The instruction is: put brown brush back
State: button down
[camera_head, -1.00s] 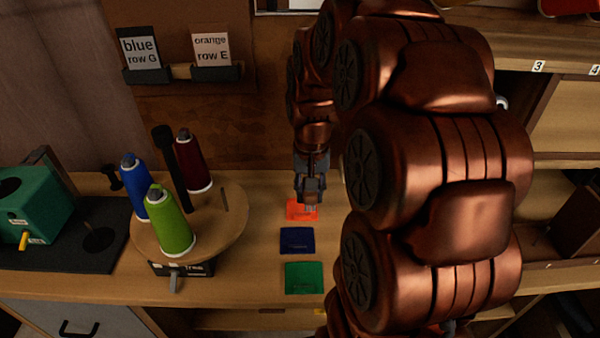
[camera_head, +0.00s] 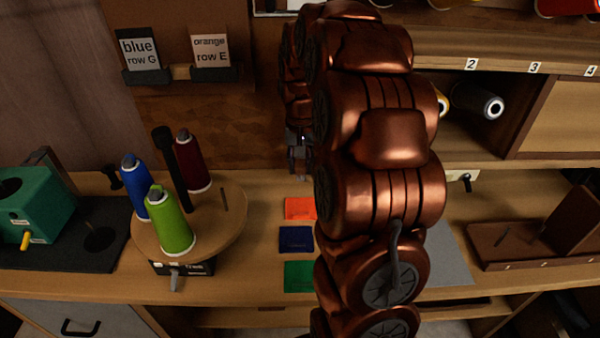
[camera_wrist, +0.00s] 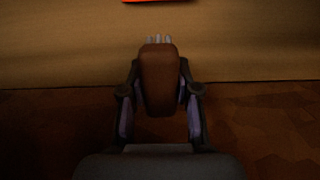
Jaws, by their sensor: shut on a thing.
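My gripper (camera_head: 299,165) shows small in the head view, above the back of the bench and behind the orange patch. In the wrist view, my gripper (camera_wrist: 160,105) is shut on the brown brush (camera_wrist: 158,78). The brush has a rounded brown handle and pale bristles that point away from the gripper, toward the bench. The bristles are apart from the orange patch (camera_wrist: 158,1), which shows at the top edge of the wrist view. In the head view the brush is too small and dark to make out.
Orange (camera_head: 300,208), blue (camera_head: 296,240) and green (camera_head: 299,276) patches lie in a column on the bench. A round stand (camera_head: 225,230) with blue, green and dark red cones is at left. A brown wooden rack (camera_head: 510,245) stands at right. My arm hides the middle.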

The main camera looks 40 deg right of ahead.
aim_at(300, 174)
jog(key=shift+w+d, duration=0.1)
jog(key=shift+w, duration=0.1)
jog(key=shift+f, duration=1.75)
jog(key=shift+f, duration=0.2)
jog(key=c, duration=0.8)
grip_release()
jog(key=shift+c, duration=0.2)
notch_tip(300, 174, up, 12)
jog(key=shift+r, duration=0.2)
